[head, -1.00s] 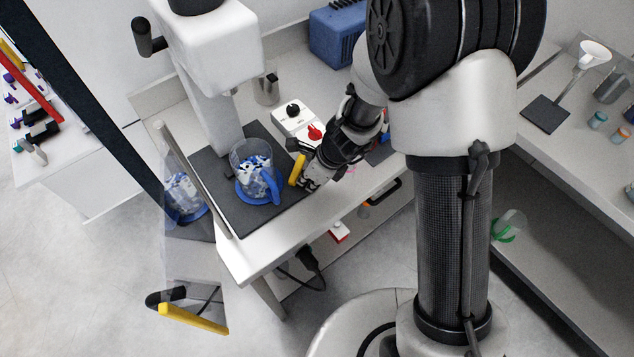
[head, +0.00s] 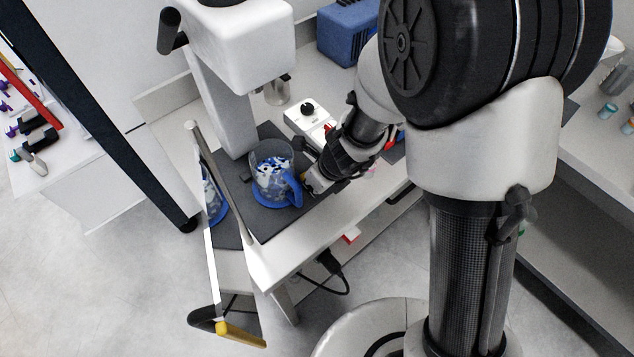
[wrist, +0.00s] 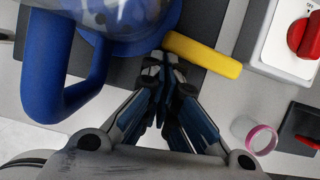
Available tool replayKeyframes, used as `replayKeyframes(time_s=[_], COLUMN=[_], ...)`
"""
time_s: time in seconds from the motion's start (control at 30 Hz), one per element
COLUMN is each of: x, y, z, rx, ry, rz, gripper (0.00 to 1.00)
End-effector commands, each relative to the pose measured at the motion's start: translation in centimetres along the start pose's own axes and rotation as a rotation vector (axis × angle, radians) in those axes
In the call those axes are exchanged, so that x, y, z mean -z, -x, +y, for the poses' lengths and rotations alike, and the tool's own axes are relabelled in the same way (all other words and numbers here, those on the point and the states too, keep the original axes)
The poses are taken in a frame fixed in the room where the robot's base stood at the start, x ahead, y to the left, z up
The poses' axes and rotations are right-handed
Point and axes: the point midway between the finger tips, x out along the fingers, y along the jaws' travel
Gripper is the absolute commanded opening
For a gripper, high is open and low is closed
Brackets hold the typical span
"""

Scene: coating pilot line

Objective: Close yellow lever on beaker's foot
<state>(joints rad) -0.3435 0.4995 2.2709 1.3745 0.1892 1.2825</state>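A clear beaker (head: 270,165) with blue and white contents stands on a dark plate (head: 240,205) under the white stand. It has a blue handle (head: 293,187) and a blue foot; the handle also shows large in the wrist view (wrist: 50,70). The yellow lever (wrist: 205,55) lies beside the foot, to the right of it in the wrist view, its near end by my fingertips. In the head view my gripper mostly hides the lever. My gripper (wrist: 160,62) looks shut, with nothing visible between its fingertips. Whether it touches the lever is unclear. In the head view my gripper (head: 308,185) is right of the beaker.
A white control box (head: 307,118) with black and red knobs stands behind my gripper. A clear panel with a yellow-ended handle (head: 240,335) stands at the bench's left front. A pink-rimmed ring (wrist: 262,138) lies right of my gripper.

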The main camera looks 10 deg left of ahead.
Motion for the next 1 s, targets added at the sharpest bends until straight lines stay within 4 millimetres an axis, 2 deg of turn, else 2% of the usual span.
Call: replayKeyframes(time_s=[0.4, 1.0], x=[-0.75, -0.87], y=[-0.24, -0.31], z=[0.51, 0.56], rx=[-0.001, -0.001], ry=[0.003, 0.003], rz=[-0.001, -0.001], gripper=[0.0, 0.0])
